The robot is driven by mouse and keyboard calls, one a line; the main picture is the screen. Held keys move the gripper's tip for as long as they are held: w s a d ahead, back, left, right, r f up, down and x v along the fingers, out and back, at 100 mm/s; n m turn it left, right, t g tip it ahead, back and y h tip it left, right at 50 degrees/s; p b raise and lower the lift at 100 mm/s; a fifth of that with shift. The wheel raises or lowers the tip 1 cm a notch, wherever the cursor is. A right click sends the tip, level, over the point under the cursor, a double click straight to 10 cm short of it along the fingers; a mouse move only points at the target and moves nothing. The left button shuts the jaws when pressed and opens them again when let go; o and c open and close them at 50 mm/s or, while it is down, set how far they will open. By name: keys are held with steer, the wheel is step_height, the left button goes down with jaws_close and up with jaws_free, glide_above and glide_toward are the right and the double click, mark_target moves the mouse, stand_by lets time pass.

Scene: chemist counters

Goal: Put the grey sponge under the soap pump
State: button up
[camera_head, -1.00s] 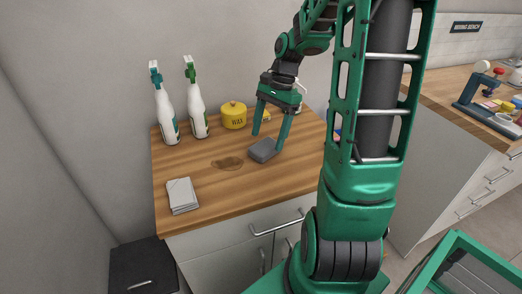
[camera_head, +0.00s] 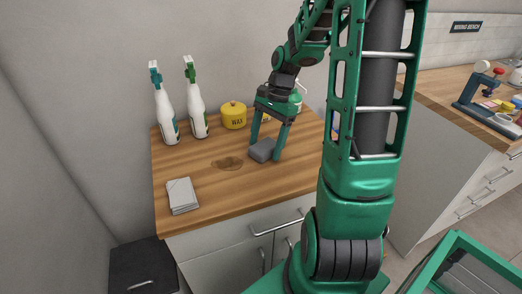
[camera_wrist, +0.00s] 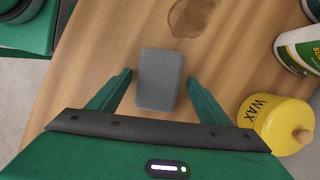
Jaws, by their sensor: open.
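The grey sponge (camera_head: 262,150) lies flat on the wooden counter (camera_head: 215,190), right of a brown stain. My gripper (camera_head: 264,146) is open and low over it, fingers pointing down, one on each side of the sponge. In the wrist view the sponge (camera_wrist: 158,80) lies between the two open fingers (camera_wrist: 158,75), with a gap on both sides. A green and white bottle (camera_head: 296,101), seemingly the soap pump, shows partly behind my gripper; its base is hidden. It is not clear in the wrist view.
A yellow wax tin (camera_head: 233,117) and two white spray bottles (camera_head: 198,112) stand along the wall. A folded grey cloth (camera_head: 182,195) lies at the front left. The brown stain (camera_head: 227,164) is left of the sponge. The counter's front middle is clear.

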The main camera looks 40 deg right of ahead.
stand_by(0.3)
steer(key=c, duration=1.2)
steer(key=shift+r, duration=0.1)
